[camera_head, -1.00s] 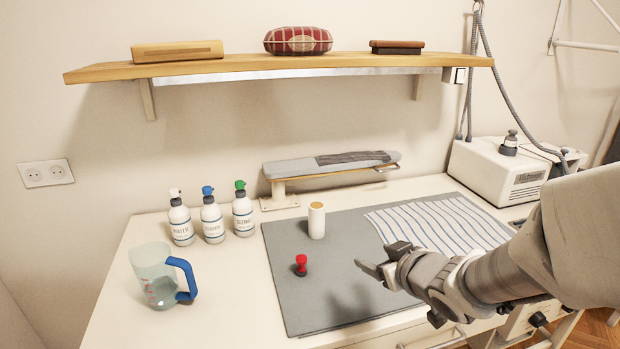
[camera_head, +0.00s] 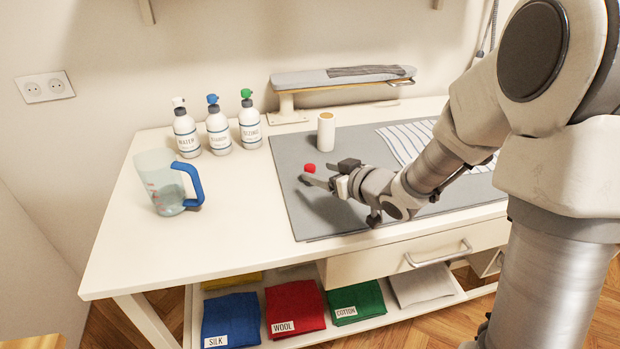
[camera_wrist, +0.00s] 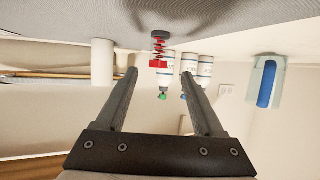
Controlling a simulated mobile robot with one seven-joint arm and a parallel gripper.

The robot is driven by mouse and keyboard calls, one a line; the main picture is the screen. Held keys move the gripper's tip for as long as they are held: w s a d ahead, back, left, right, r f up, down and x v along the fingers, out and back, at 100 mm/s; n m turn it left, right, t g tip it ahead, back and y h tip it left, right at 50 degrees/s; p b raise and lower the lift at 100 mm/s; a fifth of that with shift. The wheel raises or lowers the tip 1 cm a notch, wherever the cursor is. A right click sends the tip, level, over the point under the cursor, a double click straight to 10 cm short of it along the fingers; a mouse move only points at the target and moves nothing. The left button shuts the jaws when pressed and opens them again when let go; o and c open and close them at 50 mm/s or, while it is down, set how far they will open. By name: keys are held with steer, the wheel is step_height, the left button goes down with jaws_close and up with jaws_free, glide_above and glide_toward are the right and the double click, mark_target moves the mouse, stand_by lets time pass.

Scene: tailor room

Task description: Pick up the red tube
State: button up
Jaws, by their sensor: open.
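The small red tube (camera_head: 309,168) stands on the grey mat (camera_head: 290,205) in the head view, its lower part hidden behind my gripper (camera_head: 323,173). In the wrist view, which is upside down, the red tube (camera_wrist: 158,62) shows near the top middle, beyond and roughly between the fingertips. Its other end looks dark, with a spring-like shape. My gripper (camera_wrist: 160,75) is open, with nothing between its fingers, and it is low over the mat, just short of the tube.
A white cylinder (camera_head: 326,132) stands behind the tube on the mat. Three labelled bottles (camera_head: 218,130) and a jug with a blue handle (camera_head: 162,185) stand to the left. Striped cloth (camera_head: 405,140) lies to the right. An ironing board (camera_head: 330,80) is at the back.

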mark_target(313, 169)
steer(key=shift+b+x, duration=0.7)
steer(key=shift+x, duration=2.3)
steer(key=shift+d+f, duration=0.1)
jaws_close()
